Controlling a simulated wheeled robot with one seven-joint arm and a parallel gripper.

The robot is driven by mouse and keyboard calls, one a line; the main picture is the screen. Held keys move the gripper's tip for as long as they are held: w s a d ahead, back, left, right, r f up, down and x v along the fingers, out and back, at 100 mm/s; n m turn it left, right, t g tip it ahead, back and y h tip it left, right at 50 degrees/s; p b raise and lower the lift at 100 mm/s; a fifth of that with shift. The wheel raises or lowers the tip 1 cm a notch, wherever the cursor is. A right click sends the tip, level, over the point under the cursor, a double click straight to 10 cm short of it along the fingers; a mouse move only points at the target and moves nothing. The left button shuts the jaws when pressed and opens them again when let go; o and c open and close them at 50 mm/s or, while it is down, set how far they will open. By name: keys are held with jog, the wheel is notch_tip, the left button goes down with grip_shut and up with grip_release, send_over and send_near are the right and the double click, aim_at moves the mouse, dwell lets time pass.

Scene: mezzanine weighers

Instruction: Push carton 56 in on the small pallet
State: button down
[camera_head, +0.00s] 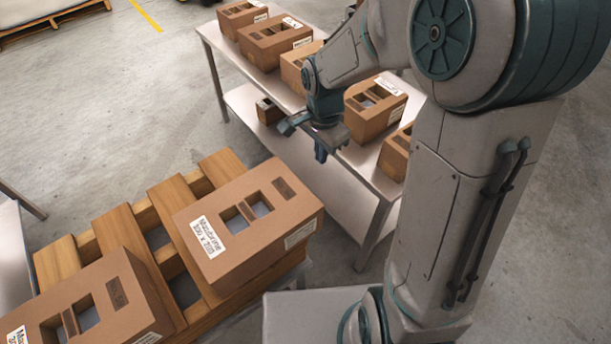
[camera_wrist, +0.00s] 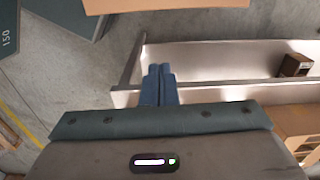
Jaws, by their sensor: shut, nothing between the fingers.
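The small wooden pallet (camera_head: 121,232) stands at the lower left in the head view. Two brown cartons with paired top openings lie on it. The right carton (camera_head: 214,205) sits at the pallet's right end, its right side appearing to reach to or past the pallet's edge. The left carton (camera_head: 112,318) is cut off by the lower left of the picture. I cannot read 56 on either label. My gripper (camera_head: 321,154) is shut and empty, pointing down, up and right of the right carton and apart from it. Its closed fingers also show in the wrist view (camera_wrist: 158,84).
A two-level metal table (camera_head: 213,45) bears a row of similar cartons (camera_head: 275,42) behind my gripper. A small open box (camera_head: 268,111) stands on its lower shelf. Another metal surface (camera_head: 12,250) is at the left edge. Floor shows clear between pallet and table.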

aim_at(306, 187)
jog(key=shift+s+a+f+b, duration=0.35)
jog(key=shift+a+f, duration=0.25)
jog(key=shift+f, duration=1.1)
jog(key=shift+s+a+f+b, duration=0.35)
jog(key=shift+a+f, duration=0.25)
jog(key=shift+f, duration=1.15)
jog(key=shift+s+a+f+b, duration=0.35)
jog(key=shift+a+f, duration=0.25)
jog(key=shift+f, duration=1.1)
